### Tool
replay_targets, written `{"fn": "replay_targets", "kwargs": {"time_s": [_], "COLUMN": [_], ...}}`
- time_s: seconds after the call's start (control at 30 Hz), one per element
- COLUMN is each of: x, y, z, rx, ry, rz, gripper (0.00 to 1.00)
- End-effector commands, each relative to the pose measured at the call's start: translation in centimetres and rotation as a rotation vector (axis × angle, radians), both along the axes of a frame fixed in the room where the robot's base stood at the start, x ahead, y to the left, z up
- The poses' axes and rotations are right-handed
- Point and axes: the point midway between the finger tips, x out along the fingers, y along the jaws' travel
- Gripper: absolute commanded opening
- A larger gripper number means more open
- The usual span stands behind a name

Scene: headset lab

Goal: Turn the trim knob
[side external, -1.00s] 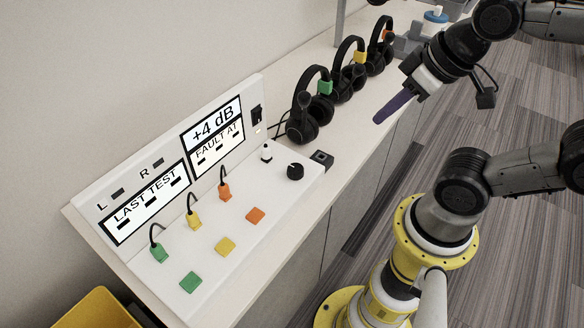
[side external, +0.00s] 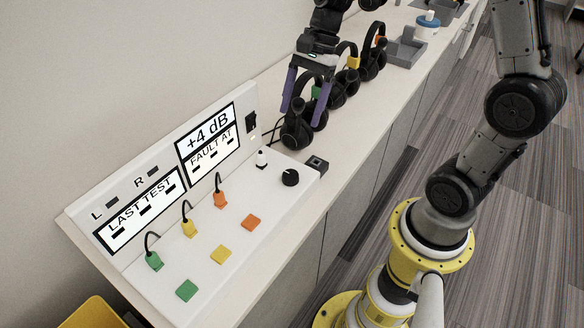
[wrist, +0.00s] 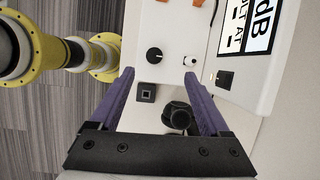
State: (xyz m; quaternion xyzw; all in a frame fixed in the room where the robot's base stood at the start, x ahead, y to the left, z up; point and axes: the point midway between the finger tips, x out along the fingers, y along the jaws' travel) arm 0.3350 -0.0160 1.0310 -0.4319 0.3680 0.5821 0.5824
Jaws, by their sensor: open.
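The trim knob is likely the round black knob (side external: 290,178) on the right end of the white panel, with a white pointer mark. It also shows in the wrist view (wrist: 154,55), ahead of and between the fingertip lines. My gripper (side external: 302,112) has two purple fingers, spread open and empty, above the counter near the nearest headset. In the wrist view my gripper (wrist: 168,75) points toward the panel, and the knob lies beyond the tips, nearer the left finger. The panel's display (side external: 207,130) reads "+4 dB" and "FAULT AT".
A small white-topped switch (side external: 261,159) stands beside the knob. A small black box (side external: 316,165) sits at the panel's right edge. Several headsets (side external: 298,131) stand behind. Green, yellow and orange plugs with cables and matching square pads (side external: 221,254) occupy the panel's left and middle.

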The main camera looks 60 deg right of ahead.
Motion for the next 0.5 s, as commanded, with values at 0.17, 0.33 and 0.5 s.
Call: {"fn": "replay_targets", "kwargs": {"time_s": [0.17, 0.33, 0.5], "x": [0.1, 0.0, -0.1], "y": [-1.6, -1.3, -0.2], "z": [-3.0, -4.1, -6.8], "rx": [0.028, 0.029, 0.029], "ry": [0.078, 0.08, 0.082], "rz": [-0.047, -0.052, -0.048], "gripper": [0.8, 0.8, 0.8]}}
